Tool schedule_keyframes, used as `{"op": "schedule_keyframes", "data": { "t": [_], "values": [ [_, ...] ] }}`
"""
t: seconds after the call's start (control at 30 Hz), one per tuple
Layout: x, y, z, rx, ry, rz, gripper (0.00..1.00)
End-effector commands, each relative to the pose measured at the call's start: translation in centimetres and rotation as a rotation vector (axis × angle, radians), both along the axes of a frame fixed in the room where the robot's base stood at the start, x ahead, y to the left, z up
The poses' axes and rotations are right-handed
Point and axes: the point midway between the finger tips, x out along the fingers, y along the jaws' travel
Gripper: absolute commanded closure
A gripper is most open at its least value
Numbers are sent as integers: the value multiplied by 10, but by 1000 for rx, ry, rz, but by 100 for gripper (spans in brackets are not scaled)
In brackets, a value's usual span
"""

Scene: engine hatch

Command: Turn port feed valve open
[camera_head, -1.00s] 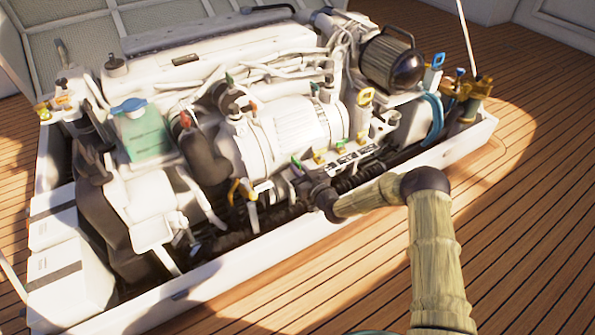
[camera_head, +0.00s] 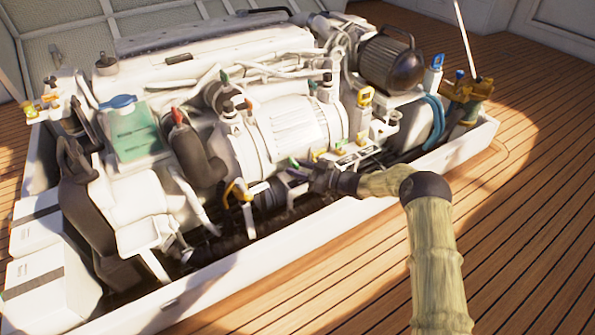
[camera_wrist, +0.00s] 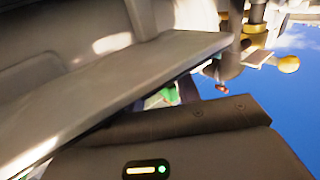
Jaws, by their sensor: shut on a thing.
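A row of small valve handles with green and yellow grips sits along the front of the engine, with a green handle (camera_head: 294,163) at its left end and a yellow handle (camera_head: 317,155) to its right. My gripper (camera_head: 308,176) is at the left end of this row, shut on a small handle there. The green handle is the closest one, but the jaws hide the contact. In the wrist view a green part (camera_wrist: 170,94) shows just beyond the dark edge of my gripper's body. I cannot read which valve is the port feed valve.
The white engine (camera_head: 290,125) fills the hatch, with hoses and a dark elbow pipe (camera_head: 192,150) left of the valves. A yellow-handled part (camera_head: 365,97) stands above right. The hatch's white rim (camera_head: 240,265) runs along the front. The wooden deck (camera_head: 520,230) is clear.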

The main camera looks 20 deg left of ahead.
Motion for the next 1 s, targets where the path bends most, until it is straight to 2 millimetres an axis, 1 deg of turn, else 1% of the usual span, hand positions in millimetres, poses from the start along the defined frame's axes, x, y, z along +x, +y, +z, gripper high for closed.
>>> {"op": "schedule_keyframes", "data": {
  "t": [0.03,0.37,0.4,0.47,0.5,0.8,0.9,1.0],
  "values": [
    [5,-3,1,0,-4,-8,90],
    [7,-5,3,1,-3,-11,90],
    [7,-6,3,1,-3,-12,65],
    [7,-6,3,1,-4,-13,53],
    [7,-6,3,1,-3,-12,51],
    [1,1,1,1,-1,3,51],
    [0,-2,2,1,-1,4,51],
    [0,-11,4,0,0,2,51]
  ]
}}
